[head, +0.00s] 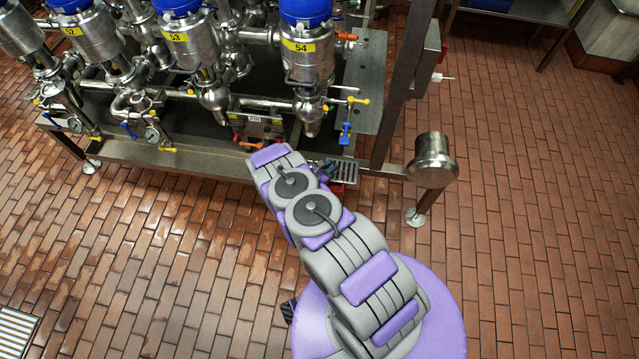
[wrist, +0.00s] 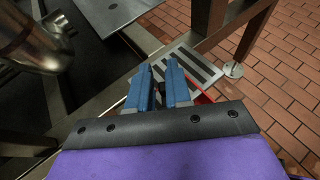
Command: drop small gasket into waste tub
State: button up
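My gripper (wrist: 159,66) shows in the wrist view as two blue fingers close together with a narrow gap. A small dark patch (wrist: 160,95) shows in the gap; I cannot tell whether it is the small gasket held there or part of the scene behind. No gasket shows clearly in either view. In the head view the gripper is mostly hidden past the end of my arm, beside the slotted metal plate (head: 345,172). No tub can be made out for certain. A red thing (wrist: 206,98) shows partly beside the right finger, by the slotted plate (wrist: 200,62).
The valve rack with blue-topped valves (head: 305,50) stands ahead and left on a steel frame. A steel post (head: 408,70) rises right of the arm. A round metal cylinder (head: 432,158) stands at the frame's corner. The tiled floor (head: 540,200) is clear at right.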

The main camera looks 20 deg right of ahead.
jog(key=o, duration=0.4)
jog(key=shift+d, duration=0.25)
jog(key=shift+f, duration=0.1)
jog(key=shift+a, duration=0.1)
jog(key=shift+s+a+r, duration=0.1)
jog(key=shift+a+r, duration=0.15)
jog(key=shift+a, duration=0.25)
jog(key=p+v, duration=0.4)
jog(key=v, duration=1.2)
jog(key=shift+s+a, duration=0.15)
